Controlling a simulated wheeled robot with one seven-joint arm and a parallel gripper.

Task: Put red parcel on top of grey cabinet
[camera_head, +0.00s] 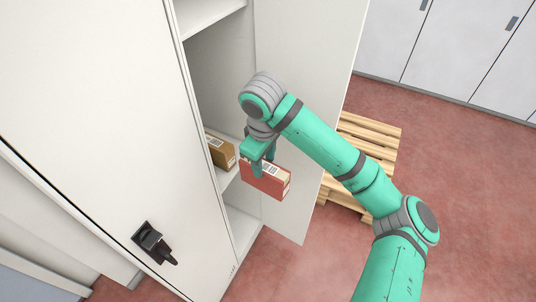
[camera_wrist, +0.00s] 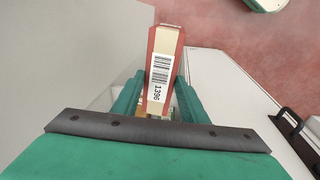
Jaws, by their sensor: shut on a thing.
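The red parcel (camera_head: 268,182) is held by my gripper (camera_head: 262,163) in front of the open cabinet. In the wrist view, the red parcel (camera_wrist: 165,42) shows a pale face with a white barcode label reading 1396. The fingers of my gripper (camera_wrist: 158,97) are closed on its two sides. The parcel is off the floor, just outside the shelf opening. The pale grey cabinet (camera_head: 100,110) stands at the left with one door swung open. Its top is not in view.
A brown parcel (camera_head: 222,151) sits on a cabinet shelf just left of my gripper. The open door (camera_head: 305,110) stands behind my gripper. A wooden pallet (camera_head: 372,138) lies on the reddish floor behind my arm. A black handle (camera_head: 153,243) sticks out from the left door.

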